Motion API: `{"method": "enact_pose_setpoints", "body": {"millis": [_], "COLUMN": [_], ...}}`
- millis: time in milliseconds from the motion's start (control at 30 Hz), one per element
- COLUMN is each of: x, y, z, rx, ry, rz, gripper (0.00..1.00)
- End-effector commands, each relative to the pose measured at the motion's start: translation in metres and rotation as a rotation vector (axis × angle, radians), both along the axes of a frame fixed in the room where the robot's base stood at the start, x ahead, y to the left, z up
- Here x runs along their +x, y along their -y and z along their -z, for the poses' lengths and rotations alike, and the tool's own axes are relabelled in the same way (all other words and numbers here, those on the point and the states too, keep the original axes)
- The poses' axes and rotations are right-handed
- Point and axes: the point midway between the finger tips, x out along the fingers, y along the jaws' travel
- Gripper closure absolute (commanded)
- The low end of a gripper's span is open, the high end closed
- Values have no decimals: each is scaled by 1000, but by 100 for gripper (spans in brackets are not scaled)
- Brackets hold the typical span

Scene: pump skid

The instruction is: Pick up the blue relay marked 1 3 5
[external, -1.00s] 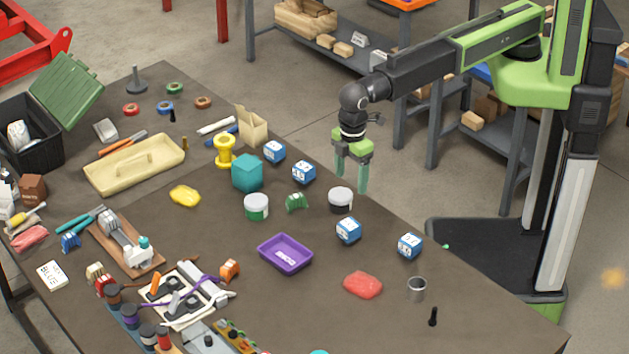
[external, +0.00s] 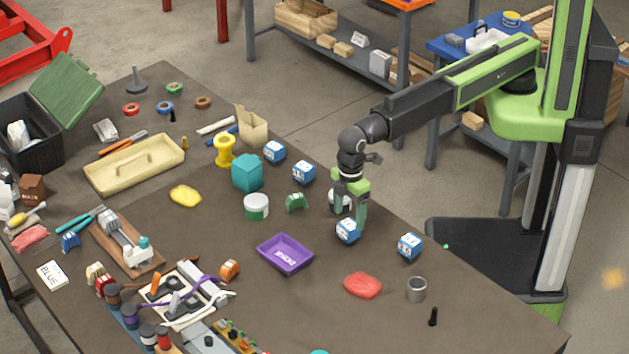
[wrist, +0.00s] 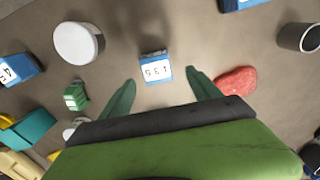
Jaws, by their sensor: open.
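The blue relay marked 1 3 5 (wrist: 157,70) lies on the table. Its white label reads upside down in the wrist view, between and a little beyond my fingertips. In the external view this relay (external: 347,232) sits right below my gripper (external: 349,213), with one finger partly over it. My gripper (wrist: 160,78) is open and empty, its two green fingers spread wider than the relay. Whether a finger touches it cannot be told.
Other blue relays stand at right (external: 410,245) and farther back (external: 304,172). A white-lidded jar (wrist: 78,43), a green part (wrist: 76,96) and a red lump (wrist: 237,81) lie around. A purple tray (external: 285,254) and a metal cup (external: 416,289) stand nearby.

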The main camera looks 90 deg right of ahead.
Motion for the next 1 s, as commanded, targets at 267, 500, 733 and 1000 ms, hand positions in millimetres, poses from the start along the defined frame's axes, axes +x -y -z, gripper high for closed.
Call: {"method": "enact_pose_setpoints", "body": {"millis": [267, 500, 733, 1000], "x": [-2, -1, -1, -1], "y": [8, 7, 7, 7], "z": [37, 52, 50, 50], "rx": [0, 0, 0, 0], "ry": [0, 0, 0, 0], "rz": [1, 0, 0, 0], "gripper": [28, 28, 41, 77]}}
